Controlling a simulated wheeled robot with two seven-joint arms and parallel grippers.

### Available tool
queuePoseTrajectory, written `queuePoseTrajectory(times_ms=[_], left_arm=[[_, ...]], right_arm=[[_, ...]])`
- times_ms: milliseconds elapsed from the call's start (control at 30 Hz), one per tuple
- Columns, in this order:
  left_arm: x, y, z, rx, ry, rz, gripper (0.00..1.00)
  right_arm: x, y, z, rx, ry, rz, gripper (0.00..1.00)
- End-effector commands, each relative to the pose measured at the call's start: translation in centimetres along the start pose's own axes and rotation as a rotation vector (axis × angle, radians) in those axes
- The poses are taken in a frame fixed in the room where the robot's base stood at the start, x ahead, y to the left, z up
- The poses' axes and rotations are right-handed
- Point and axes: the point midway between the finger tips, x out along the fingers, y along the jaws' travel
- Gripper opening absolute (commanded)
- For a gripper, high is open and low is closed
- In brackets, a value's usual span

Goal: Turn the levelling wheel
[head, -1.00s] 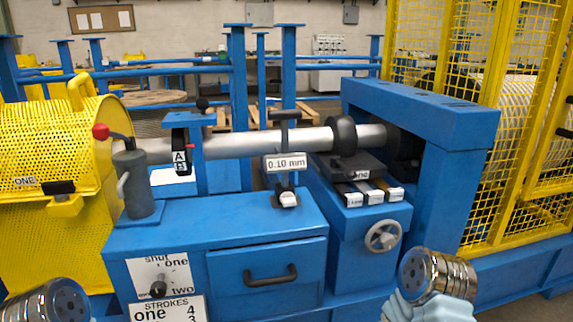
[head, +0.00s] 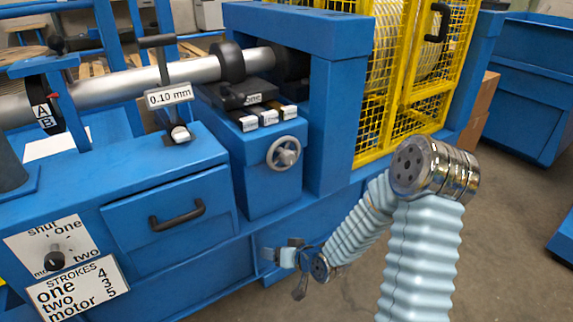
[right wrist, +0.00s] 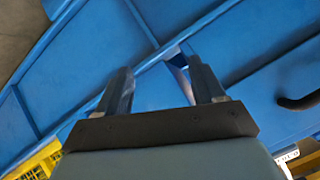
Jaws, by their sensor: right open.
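The levelling wheel (head: 284,153) is a small grey handwheel with spokes. It sits on the front face of a blue pedestal (head: 268,187), under the shaft's bearing block, and nothing covers it in the head view. My right gripper (head: 286,268) is low in front of the blue base, below the wheel and apart from it. In the right wrist view the right gripper (right wrist: 160,72) is open and empty, its two dark fingers spread before blue panels. The wheel does not show in that view. My left gripper is out of view.
A drawer with a black handle (head: 178,216) is left of the wheel. Shim-like blocks (head: 267,117) lie above it. A blue upright (head: 335,125) and yellow mesh guard (head: 390,85) stand to the right.

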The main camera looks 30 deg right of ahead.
Motion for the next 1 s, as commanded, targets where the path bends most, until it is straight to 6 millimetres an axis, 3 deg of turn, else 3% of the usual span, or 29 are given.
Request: queuePoseTrajectory(times_ms=[33, 100, 200, 300, 400, 567, 1000], left_arm=[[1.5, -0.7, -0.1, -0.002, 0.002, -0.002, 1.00], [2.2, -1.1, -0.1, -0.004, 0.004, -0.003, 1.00], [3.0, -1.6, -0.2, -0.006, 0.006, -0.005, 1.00], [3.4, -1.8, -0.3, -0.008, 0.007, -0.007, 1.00], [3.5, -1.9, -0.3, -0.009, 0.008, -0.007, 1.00], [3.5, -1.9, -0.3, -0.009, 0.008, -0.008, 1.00], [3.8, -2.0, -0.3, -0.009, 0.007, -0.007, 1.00]], right_arm=[[-1.6, 2.1, -4.1, -0.041, 0.148, 0.007, 0.69], [-4.9, 3.3, -9.4, -0.116, 0.322, 0.001, 0.69], [-9.7, 3.8, -14.4, -0.229, 0.495, -0.010, 0.69], [-13.0, 3.4, -16.9, -0.316, 0.588, -0.019, 0.69], [-14.5, 3.0, -18.0, -0.360, 0.627, -0.027, 0.69], [-13.5, 2.6, -19.1, -0.371, 0.635, -0.033, 0.69], [-5.7, 1.3, -24.5, -0.366, 0.633, -0.032, 0.69]])
